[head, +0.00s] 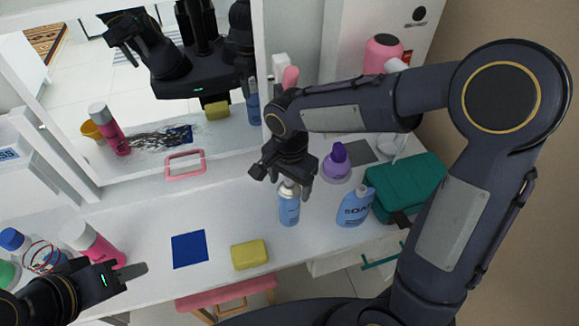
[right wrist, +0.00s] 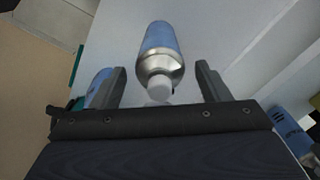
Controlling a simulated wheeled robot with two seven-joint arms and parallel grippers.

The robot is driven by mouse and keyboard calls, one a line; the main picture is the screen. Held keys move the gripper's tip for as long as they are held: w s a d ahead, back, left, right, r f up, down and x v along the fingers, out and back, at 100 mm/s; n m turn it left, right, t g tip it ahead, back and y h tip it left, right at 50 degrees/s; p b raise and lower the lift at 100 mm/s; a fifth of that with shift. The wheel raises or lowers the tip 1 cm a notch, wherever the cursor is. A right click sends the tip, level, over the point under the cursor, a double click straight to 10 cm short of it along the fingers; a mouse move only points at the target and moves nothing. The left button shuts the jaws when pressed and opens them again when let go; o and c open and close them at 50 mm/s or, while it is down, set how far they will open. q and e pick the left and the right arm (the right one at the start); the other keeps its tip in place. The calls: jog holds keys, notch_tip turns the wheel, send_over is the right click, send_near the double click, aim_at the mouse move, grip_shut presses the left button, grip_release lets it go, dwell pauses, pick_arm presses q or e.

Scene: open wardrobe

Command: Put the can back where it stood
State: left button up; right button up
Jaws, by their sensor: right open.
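The can, a blue spray can (head: 289,208) with a silver top and pale cap, stands upright on the white counter. My right gripper (head: 282,183) is at the can's top with its fingers apart. In the right wrist view the can (right wrist: 160,45) lies between the two open fingers (right wrist: 161,75), with a gap on each side. A flat blue square (head: 189,249) lies bare on the counter to the left of the can. My left gripper (head: 140,270) is at the lower left, away from the can; its finger opening is not clear.
A yellow sponge (head: 249,254) lies front left of the can. A blue soap bottle (head: 355,208), purple bottle (head: 336,162) and green bag (head: 408,186) stand to the right. A pink-and-white can (head: 93,244) stands near my left gripper. A mirror (head: 150,120) is behind.

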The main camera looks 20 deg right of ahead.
notch_tip(320, 180, up, 12)
jog(key=shift+f, duration=0.25)
jog(key=s+d+f+n+t+y, duration=0.1)
jog(key=s+d+n, duration=0.3)
jog(key=s, duration=0.4)
jog(key=s+d+f+n+t+y, duration=0.2)
jog(key=s+d+n+t, duration=0.2)
jog(key=s, duration=0.4)
jog(key=shift+s+d+n+t+y, duration=0.15)
jog(key=shift+d+n+t+y, duration=0.2)
jog(key=shift+d, duration=0.2)
